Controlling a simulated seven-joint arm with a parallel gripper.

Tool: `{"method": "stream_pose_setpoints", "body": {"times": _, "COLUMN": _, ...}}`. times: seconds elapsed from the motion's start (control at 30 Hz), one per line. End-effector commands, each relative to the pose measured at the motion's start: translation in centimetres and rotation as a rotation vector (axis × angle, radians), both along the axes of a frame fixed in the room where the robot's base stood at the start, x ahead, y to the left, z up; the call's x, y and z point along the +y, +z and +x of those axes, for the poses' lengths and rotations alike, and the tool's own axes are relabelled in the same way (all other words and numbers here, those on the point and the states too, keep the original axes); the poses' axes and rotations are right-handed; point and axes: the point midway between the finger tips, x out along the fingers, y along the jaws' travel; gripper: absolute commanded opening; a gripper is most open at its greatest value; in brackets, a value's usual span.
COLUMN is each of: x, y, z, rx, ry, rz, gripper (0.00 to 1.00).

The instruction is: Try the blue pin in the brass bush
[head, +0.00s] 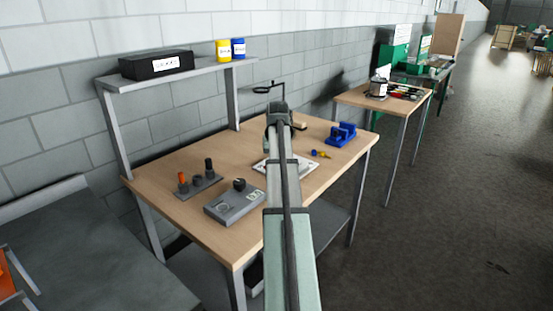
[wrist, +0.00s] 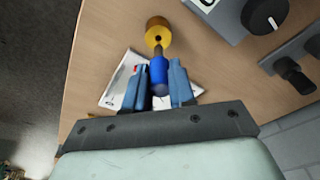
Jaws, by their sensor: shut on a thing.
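In the wrist view my gripper (wrist: 157,84) is shut on the blue pin (wrist: 159,74), a blue body with a thin dark grey shaft pointing up the picture. The brass bush (wrist: 157,25) lies straight beyond the shaft, its dark hole facing the pin. The shaft's end overlaps the bush's near face. In the head view my arm hides the gripper's fingers and much of this area.
A white sheet (wrist: 109,97) lies under the fingers.

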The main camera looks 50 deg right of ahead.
Motion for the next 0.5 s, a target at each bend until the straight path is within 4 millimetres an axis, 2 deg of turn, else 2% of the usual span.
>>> {"method": "stream_pose_setpoints", "body": {"times": 0.2, "x": 0.01, "y": -0.8, "z": -0.01, "rx": -0.001, "ry": -0.001, "rz": -0.001, "gripper": 0.0}}
{"method": "stream_pose_setpoints", "body": {"times": 0.5, "x": 0.0, "y": -0.83, "z": 0.0, "rx": -0.001, "ry": -0.001, "rz": -0.001, "gripper": 0.0}}
